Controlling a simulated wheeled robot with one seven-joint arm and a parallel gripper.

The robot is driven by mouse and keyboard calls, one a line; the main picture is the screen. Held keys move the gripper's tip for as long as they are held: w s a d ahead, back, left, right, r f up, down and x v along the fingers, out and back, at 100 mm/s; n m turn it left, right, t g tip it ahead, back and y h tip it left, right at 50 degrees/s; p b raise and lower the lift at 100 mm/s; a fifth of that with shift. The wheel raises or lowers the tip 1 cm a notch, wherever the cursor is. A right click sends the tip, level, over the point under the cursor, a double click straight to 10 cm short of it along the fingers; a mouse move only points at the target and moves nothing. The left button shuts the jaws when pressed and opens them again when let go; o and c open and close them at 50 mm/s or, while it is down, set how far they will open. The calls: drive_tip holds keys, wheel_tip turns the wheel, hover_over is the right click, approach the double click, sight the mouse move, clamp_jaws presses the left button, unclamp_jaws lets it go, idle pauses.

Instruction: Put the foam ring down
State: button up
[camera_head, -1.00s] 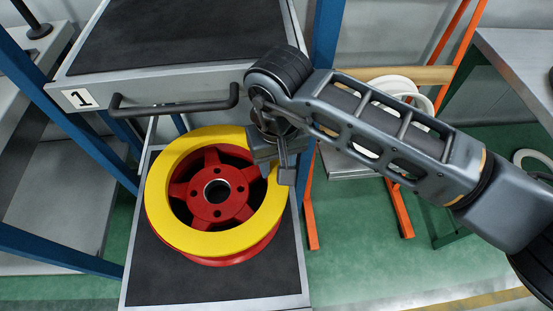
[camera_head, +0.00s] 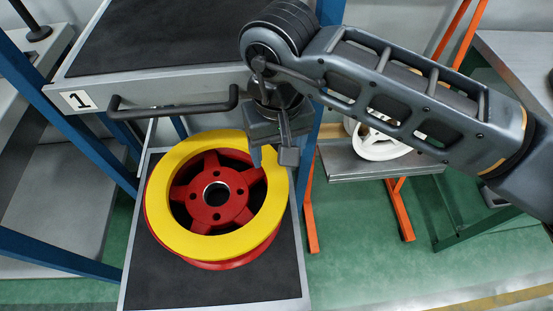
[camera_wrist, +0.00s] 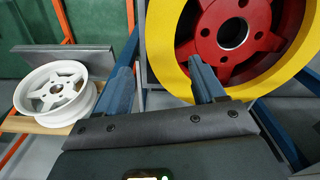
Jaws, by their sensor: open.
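The yellow foam ring (camera_head: 176,236) lies flat on top of the red wheel (camera_head: 217,193) in the head view, around its spoked centre. The wheel rests on the dark mat of the lower drawer (camera_head: 190,288). My gripper (camera_head: 275,158) is open and empty above the right upper edge of the ring, hiding a small part of it.
A white wheel (camera_head: 375,142) sits on a stand with orange legs at the right. Blue posts (camera_head: 70,130) frame the rack. Green floor is clear at the lower right.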

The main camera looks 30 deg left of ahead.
wheel_tip(320, 180, up, 6)
drive_tip(key=shift+r, duration=0.1)
idle(0.7)
